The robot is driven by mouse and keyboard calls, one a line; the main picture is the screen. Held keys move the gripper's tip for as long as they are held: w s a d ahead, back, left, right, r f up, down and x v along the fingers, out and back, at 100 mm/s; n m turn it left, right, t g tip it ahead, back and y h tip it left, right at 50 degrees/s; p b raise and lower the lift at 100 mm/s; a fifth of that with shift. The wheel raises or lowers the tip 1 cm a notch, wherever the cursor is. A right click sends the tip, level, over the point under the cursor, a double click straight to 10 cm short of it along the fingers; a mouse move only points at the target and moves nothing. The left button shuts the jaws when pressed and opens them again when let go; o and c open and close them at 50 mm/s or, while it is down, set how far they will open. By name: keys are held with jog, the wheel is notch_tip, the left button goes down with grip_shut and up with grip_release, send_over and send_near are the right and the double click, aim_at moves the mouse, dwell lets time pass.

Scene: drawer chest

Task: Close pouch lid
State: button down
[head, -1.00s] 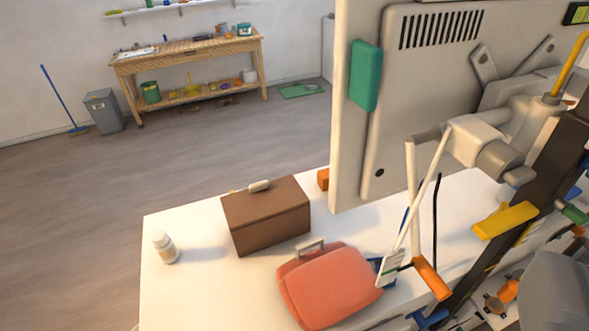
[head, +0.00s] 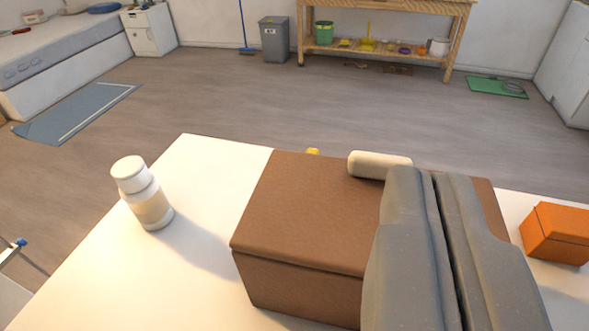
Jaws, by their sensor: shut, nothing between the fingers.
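My gripper (head: 430,178) is in the right half of the head view, its two grey fingers shut together with nothing between them. It is in front of the right part of a brown box (head: 310,205) and hides part of its top and front. The box has a flat lid that lies down on it, with a seam along the front. A cream rounded piece (head: 379,164) is at the lid's far edge. I cannot tell whether the fingers touch the box. No thing that is plainly a pouch shows now.
A white bottle (head: 147,197) stands left of the box on the white table (head: 130,270). An orange box (head: 558,232) is on the right. Beyond the table lies open floor (head: 220,100), with a grey bin (head: 274,42) and wooden workbench (head: 449,40) at the back.

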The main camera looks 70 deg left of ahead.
send_over(379, 207)
jog(key=shift+s+d+f+p, duration=0.15)
jog(key=shift+f+p, duration=0.2)
jog(key=shift+f, duration=0.4)
notch_tip(379, 207, down, 2)
jog(key=shift+f, duration=1)
jog(key=shift+r, duration=0.1)
notch_tip(379, 207, up, 4)
jog(key=p, duration=0.4)
jog(key=b+v, duration=0.1)
jog(key=v, duration=0.8)
jog(key=shift+d+r, duration=0.25)
jog(key=shift+r, duration=0.15)
jog(key=shift+s, duration=0.15)
